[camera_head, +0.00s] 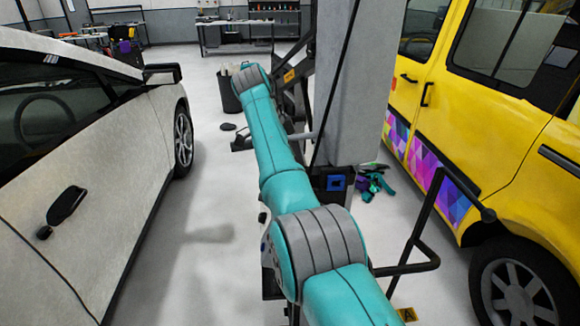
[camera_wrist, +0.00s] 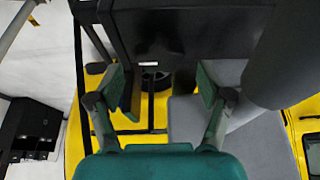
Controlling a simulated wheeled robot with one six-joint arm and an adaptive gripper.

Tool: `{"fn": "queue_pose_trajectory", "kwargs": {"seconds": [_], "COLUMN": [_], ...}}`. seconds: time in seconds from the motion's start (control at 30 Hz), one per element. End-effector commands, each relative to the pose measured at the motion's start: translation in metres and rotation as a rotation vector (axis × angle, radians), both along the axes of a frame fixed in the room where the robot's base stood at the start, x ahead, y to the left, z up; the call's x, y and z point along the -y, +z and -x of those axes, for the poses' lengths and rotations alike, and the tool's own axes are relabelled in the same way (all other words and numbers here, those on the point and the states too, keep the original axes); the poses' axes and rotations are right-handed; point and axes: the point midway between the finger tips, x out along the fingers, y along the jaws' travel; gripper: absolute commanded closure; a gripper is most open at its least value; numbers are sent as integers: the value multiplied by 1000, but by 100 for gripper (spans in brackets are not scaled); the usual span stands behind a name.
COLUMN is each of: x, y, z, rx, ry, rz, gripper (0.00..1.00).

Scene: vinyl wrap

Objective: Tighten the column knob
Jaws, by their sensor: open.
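A grey column (camera_head: 357,85) stands upright right of centre in the head view, with dark metal parts along its left side. I cannot make out the column knob for certain in either view. In the wrist view my gripper (camera_wrist: 163,84) is open, its two fingers spread apart with nothing held between them. A dark box-like part (camera_wrist: 170,32) lies just beyond the fingertips at the top. A small dark rounded shape shows between the fingers, too unclear to name. My teal arm reaches forward left of the column in the head view; the gripper itself is hidden there.
A white car (camera_head: 100,150) stands on the left and a yellow van (camera_head: 510,110) on the right. A black bin (camera_head: 228,92) stands beyond my arm. Teal and purple items (camera_head: 373,183) lie by the column's foot. Grey floor is clear between the white car and my arm.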

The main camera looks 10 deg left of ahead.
Motion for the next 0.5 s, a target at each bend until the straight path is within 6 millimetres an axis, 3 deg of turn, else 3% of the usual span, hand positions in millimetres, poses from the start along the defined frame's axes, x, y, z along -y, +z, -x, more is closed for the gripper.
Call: {"fn": "queue_pose_trajectory", "kwargs": {"seconds": [0.3,0.5], "x": [0,0], "y": [59,78], "z": [0,0], "rx": [1,0], "ry": [1,1], "rz": [0,0], "gripper": [21,21]}}
